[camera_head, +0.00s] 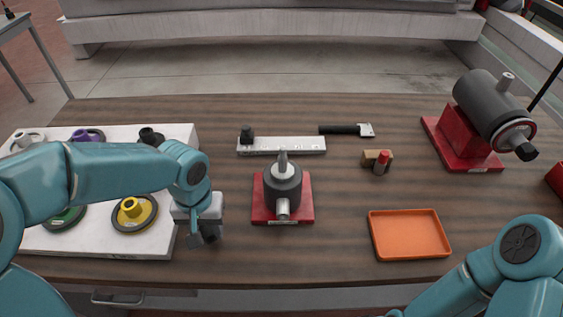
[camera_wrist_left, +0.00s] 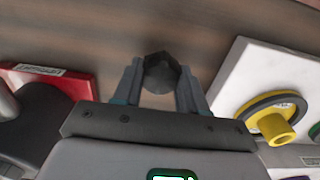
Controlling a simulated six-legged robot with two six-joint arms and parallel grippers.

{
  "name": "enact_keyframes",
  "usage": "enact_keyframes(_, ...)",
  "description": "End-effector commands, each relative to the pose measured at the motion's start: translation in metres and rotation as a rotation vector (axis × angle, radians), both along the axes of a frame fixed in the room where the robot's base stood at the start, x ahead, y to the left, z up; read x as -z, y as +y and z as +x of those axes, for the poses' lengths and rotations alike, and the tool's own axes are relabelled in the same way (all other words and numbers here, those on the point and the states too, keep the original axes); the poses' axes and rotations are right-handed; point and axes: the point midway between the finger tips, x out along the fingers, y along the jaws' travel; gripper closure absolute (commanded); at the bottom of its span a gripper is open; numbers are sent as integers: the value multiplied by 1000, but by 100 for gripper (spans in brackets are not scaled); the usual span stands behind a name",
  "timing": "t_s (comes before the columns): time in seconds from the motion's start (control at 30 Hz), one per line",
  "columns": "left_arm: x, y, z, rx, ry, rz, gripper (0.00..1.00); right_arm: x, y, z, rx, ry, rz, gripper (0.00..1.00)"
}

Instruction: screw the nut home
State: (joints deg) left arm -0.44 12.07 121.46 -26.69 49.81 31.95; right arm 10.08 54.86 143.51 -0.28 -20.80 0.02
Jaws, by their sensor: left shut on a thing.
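My left gripper (camera_head: 205,238) is shut on a dark hexagonal nut (camera_wrist_left: 161,73), which sits between the fingertips in the left wrist view. It is over the wooden table, between the white board and a small grey machine (camera_head: 283,185) on a red base. The machine has a pale shaft (camera_head: 283,208) pointing toward the front, with no nut visible on it. In the head view the nut is small and partly hidden by the fingers. My right arm enters at the lower right, but its gripper is out of view.
A white board (camera_head: 160,243) with several coloured wheels lies on the left. An orange tray (camera_head: 409,234) is at front right. A larger grey motor (camera_head: 490,105) on a red base stands at back right. Behind the small machine are a white bar (camera_head: 290,146) and a black-handled tool (camera_head: 343,129).

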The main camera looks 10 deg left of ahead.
Motion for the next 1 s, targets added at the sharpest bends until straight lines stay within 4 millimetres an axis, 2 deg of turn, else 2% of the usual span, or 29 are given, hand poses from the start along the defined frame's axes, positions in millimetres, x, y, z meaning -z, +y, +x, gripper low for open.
enact_keyframes(0.03, -9, 0, 0, 0, -2, -1, 90, -7, 0, 0, 0, 0, 0, 100)
enact_keyframes(0.5, -48, 0, 0, -1, 0, -1, 90, -37, 0, 0, 0, 0, 0, 100)
enact_keyframes(0.8, -47, 0, 0, 1, 0, 0, 90, -36, 0, 0, 0, 0, 0, 100)
enact_keyframes(0.87, -46, -3, 5, 14, 1, 0, 90, -36, 0, 0, 0, 0, 0, 100)
enact_keyframes(1.0, -34, -19, 39, 107, 3, -1, 90, -36, 0, 0, 0, 0, 0, 100)
